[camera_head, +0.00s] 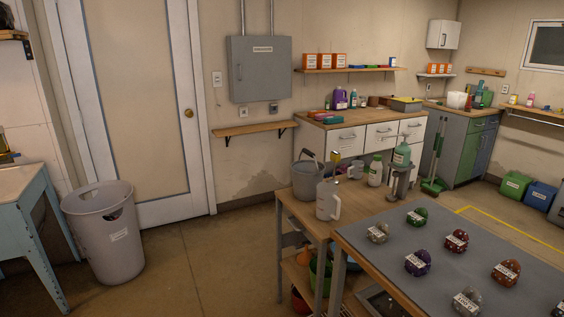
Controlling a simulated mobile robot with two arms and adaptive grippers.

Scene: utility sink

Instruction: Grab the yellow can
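I cannot make out a clear yellow can in the head view. Another small yellowish item (512,99) sits on the far right wall shelf, also too small to identify. Neither of my grippers is in view.
A grey-topped table (390,268) with several labelled, coloured lumps stands at the front right. A green-capped white bottle (375,170) and a teal bottle (402,155) stand on the bench. A grey bin (110,245) stands left; the floor between is clear.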

